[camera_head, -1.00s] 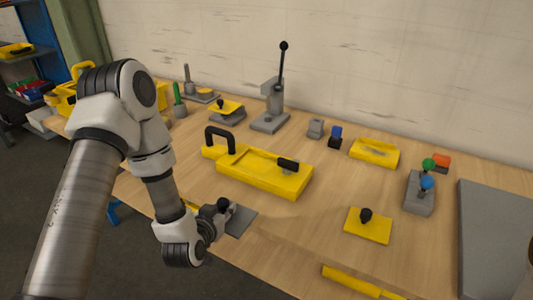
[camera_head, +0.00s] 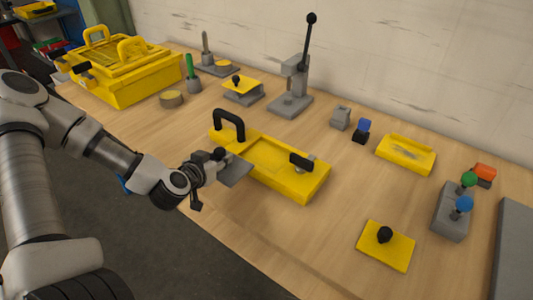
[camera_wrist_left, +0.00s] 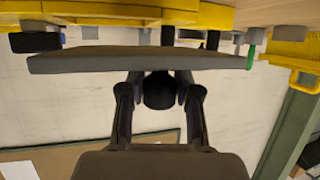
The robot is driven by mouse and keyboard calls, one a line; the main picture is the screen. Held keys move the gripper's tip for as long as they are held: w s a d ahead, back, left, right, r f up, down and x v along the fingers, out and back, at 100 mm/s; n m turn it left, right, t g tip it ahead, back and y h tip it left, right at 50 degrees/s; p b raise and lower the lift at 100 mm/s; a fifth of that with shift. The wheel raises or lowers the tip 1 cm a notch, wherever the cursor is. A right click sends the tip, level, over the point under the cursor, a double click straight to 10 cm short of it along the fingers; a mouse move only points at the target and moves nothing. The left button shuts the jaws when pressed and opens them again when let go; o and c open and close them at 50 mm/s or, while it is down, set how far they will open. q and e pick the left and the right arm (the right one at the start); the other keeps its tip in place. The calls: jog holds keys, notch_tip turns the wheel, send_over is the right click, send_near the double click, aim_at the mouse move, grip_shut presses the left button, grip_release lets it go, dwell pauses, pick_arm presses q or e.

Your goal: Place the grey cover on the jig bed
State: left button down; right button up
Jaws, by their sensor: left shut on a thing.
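The grey cover (camera_head: 236,173) is a thin flat plate with a black knob. My left gripper (camera_head: 214,158) is shut on that knob, also seen between the fingers in the left wrist view (camera_wrist_left: 160,89). In that view the cover (camera_wrist_left: 120,60) shows nearly edge-on. The jig bed (camera_head: 300,188) is a yellow block with a shallow recess, a black arched handle at its left and a black-handled clamp at its right. In the head view the cover overlaps the bed's front-left edge; the gap between them is hard to tell. My right gripper is not in view.
A yellow plate with a black knob (camera_head: 400,251) lies front right. A yellow tray (camera_head: 407,153), a grey block with green and blue knobs (camera_head: 451,218) and a lever press (camera_head: 291,103) stand around. A yellow crate (camera_head: 125,85) is at the left.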

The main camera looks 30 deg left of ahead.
aim_at(235, 156)
pick_arm(q)
jog(key=w, duration=0.1)
jog(key=w+d+b, duration=0.1)
jog(key=w, duration=0.1)
jog(key=w+b, duration=0.1)
jog(key=shift+w+d+f, duration=0.25)
jog(key=shift+d+f, duration=0.05)
jog(key=shift+f, duration=0.1)
jog(key=w+d, duration=0.1)
jog(key=w, duration=0.2)
jog(key=w+d, duration=0.1)
jog(key=w, duration=0.2)
jog(key=w+d, duration=0.1)
jog(key=w, duration=0.2)
jog(key=shift+w+f+b, duration=0.25)
jog(key=shift+w+b, duration=0.1)
jog(key=shift+b, duration=0.05)
jog(key=f, duration=0.3)
jog(key=shift+w+f+p, duration=0.1)
jog(key=shift+w+p, duration=0.2)
jog(key=shift+p, duration=0.05)
jog(key=shift+f+b, duration=0.2)
jog(key=shift+b, duration=0.1)
jog(key=c, duration=0.8)
grip_release()
